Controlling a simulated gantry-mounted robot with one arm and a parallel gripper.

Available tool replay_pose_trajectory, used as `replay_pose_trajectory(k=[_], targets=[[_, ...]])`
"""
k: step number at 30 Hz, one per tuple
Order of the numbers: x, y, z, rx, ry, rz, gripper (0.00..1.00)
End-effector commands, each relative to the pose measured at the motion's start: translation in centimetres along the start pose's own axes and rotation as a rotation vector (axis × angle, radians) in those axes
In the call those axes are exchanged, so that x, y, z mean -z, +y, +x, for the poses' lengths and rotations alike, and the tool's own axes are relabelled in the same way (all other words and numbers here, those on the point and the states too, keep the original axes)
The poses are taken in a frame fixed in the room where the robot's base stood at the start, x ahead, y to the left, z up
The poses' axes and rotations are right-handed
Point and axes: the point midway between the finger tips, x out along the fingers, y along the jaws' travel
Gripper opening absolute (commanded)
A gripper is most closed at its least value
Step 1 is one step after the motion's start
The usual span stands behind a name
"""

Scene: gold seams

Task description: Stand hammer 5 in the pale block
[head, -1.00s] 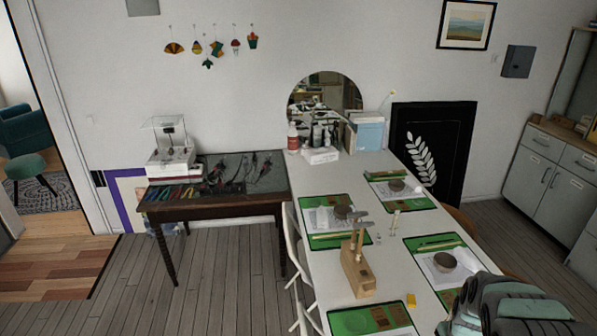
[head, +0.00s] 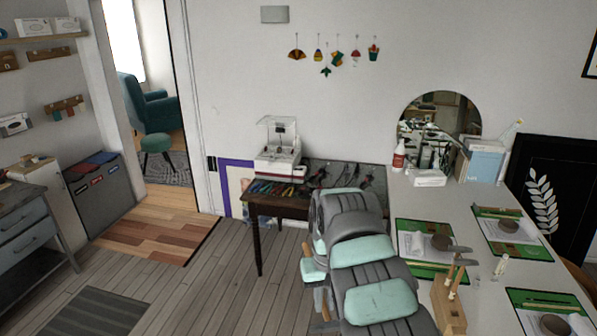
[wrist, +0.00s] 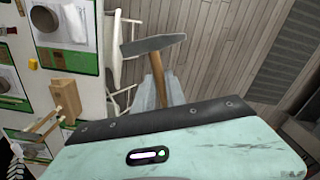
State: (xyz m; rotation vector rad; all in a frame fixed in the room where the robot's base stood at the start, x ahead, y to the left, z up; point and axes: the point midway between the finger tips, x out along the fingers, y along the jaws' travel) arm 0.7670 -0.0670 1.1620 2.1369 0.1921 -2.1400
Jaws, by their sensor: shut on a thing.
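The pale block (head: 449,312) is a wooden block on the white table, with hammers standing in it, their metal heads (head: 458,252) up. In the wrist view the block (wrist: 64,90) is at the left, with hammers leaning out across the picture. My gripper (wrist: 161,92) is shut on a hammer (wrist: 153,44) by its wooden handle, with the grey steel head beyond the fingers. The held hammer is over the floor beside the table, apart from the block. I read no number on it. In the head view my arm covers the gripper.
The white table (head: 405,196) carries green mats (head: 423,240) with grey bowls, and a small white bottle (head: 500,266) right of the block. A white chair (wrist: 120,50) stands by the table edge. A dark tool table (head: 285,205) is behind my arm.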

Motion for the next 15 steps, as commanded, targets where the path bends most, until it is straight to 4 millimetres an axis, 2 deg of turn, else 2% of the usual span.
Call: replay_pose_trajectory(k=[1, 3, 9, 15], targets=[[0.4, -1.5, -0.5, -0.002, 0.001, 0.027, 0.00], [0.7, -3.2, -1.2, -0.005, 0.001, 0.069, 0.00], [1.1, -7.1, -3.0, -0.012, 0.002, 0.172, 0.00], [1.1, -6.7, -6.1, -0.011, 0.002, 0.171, 0.00]])
